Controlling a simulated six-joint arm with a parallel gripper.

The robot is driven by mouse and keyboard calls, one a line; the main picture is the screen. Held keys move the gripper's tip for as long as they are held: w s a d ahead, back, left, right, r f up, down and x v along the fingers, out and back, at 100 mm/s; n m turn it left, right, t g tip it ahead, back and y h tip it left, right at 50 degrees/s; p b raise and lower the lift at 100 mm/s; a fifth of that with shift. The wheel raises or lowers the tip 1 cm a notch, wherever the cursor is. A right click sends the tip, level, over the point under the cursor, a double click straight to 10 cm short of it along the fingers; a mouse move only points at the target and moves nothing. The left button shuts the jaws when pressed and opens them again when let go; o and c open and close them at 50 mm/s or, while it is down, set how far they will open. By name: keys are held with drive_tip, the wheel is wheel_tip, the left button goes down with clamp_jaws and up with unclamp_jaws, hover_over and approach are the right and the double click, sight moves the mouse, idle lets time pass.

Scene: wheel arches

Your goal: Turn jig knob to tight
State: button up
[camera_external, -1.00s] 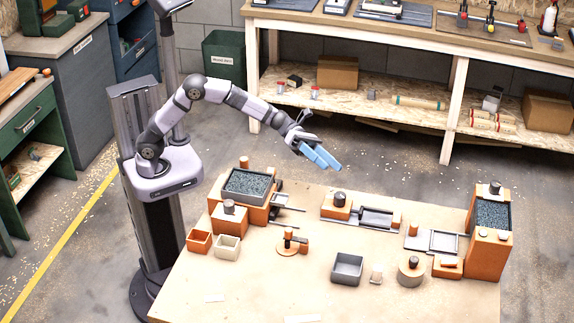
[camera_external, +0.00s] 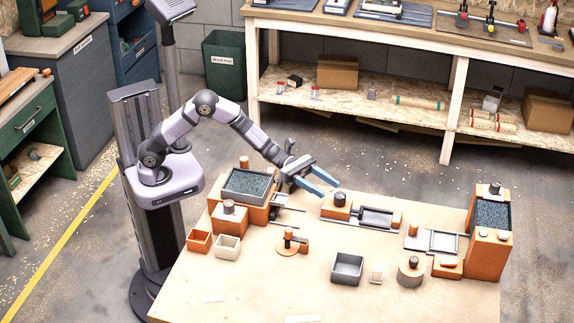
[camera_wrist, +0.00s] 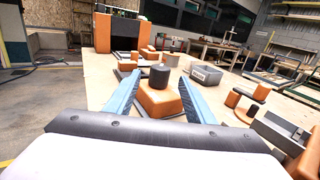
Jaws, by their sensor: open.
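An orange block (camera_external: 336,213) with a dark round knob (camera_external: 340,198) on top stands at the back middle of the table, at the left end of a grey slide plate. Both also show in the wrist view, the dark knob (camera_wrist: 159,76) and its orange block (camera_wrist: 160,101) lying between the two blue fingers as seen. I cannot read any mark for tight. My gripper (camera_external: 327,186) is open and empty, with its blue fingers tilted down. It is just left of and above the dark knob, and no contact is visible. In the wrist view my gripper (camera_wrist: 160,76) shows both fingers spread.
A granule-filled orange hopper (camera_external: 246,185) stands left of my gripper, close by. An orange tower (camera_external: 487,245) stands at the right end. A grey bin (camera_external: 347,268), an orange knobbed piece (camera_external: 291,243) and a round grey piece (camera_external: 410,271) stand nearer the front.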

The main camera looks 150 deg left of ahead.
sight(336, 194)
drive_tip(key=shift+p+x, duration=0.75)
drive_tip(key=shift+x, duration=2.9)
drive_tip(key=shift+c, duration=0.3)
drive_tip(key=c, duration=1)
